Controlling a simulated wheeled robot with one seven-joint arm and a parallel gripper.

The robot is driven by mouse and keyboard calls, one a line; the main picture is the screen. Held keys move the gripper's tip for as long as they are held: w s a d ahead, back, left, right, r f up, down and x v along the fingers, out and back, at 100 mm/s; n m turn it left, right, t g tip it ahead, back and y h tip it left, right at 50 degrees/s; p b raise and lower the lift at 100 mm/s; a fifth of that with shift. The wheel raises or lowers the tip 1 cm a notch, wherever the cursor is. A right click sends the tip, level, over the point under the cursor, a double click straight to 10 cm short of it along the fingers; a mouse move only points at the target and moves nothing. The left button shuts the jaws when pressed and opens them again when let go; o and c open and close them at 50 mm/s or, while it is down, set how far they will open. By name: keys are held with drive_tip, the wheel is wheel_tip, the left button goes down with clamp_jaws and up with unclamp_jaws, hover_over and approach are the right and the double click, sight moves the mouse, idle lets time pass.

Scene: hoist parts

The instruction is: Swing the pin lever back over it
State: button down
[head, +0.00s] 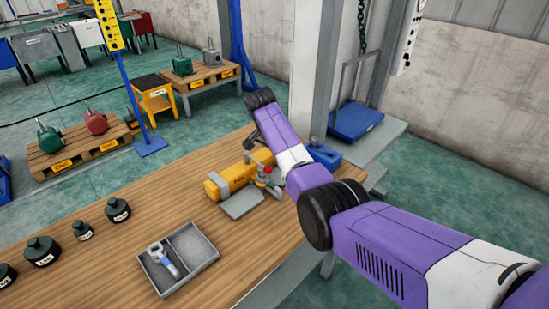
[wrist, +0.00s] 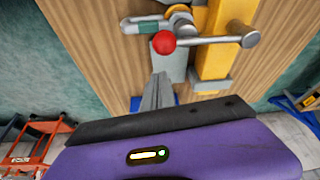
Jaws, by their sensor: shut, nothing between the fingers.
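A yellow block-shaped fixture (head: 222,184) lies on the wooden bench, with a grey plate (head: 243,204) in front of it. The fixture also shows in the wrist view (wrist: 214,62). A grey lever bar (wrist: 210,40) with a red ball knob (wrist: 164,42) runs across in front of the fixture; the red knob shows small in the head view (head: 267,170). A grey-green looped part (wrist: 145,27) sits behind the knob. My gripper (wrist: 160,78) is shut and empty, its fingertips just below the knob in the picture; contact cannot be told.
A grey two-part tray (head: 199,245) with a blue and grey fitting (head: 165,262) stands at the bench front. Dark weights (head: 118,210) stand at the left. A blue block (head: 322,156) and a column (head: 305,70) are beyond my arm.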

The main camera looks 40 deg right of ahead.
drive_tip(key=d+b+v, duration=0.1)
drive_tip(key=b+v, duration=0.1)
drive_tip(key=v, duration=0.8)
drive_tip(key=shift+w+d+r, duration=0.2)
drive_tip(key=shift+w, duration=0.35)
